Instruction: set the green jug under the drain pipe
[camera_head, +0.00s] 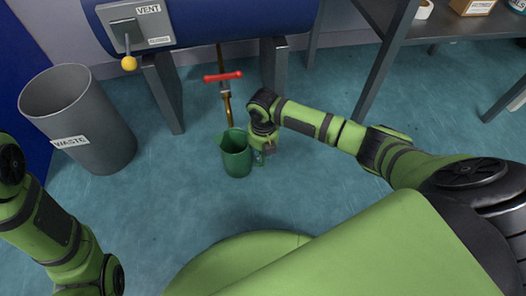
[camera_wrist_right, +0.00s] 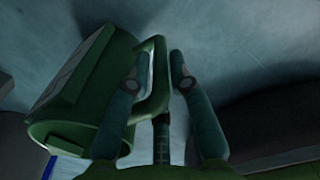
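The green jug (camera_head: 237,158) stands upright, close in front of the brass drain pipe (camera_head: 228,108). The pipe's lower end comes down at the jug's back rim; I cannot tell whether it is over the opening. My right gripper (camera_head: 260,154) is at the jug's right side. In the right wrist view the jug (camera_wrist_right: 72,100) fills the left, and its handle lies between the fingers of my right gripper (camera_wrist_right: 160,72), which are closed in around it. My left gripper is out of view; only the left arm shows at lower left.
A red valve handle (camera_head: 223,76) sits on the pipe above the jug. The blue tank (camera_head: 200,22) stands on grey legs (camera_head: 163,92) either side of the pipe. A grey waste bin (camera_head: 85,120) is at left, and a shelf table (camera_head: 455,30) at right. Floor around the jug is clear.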

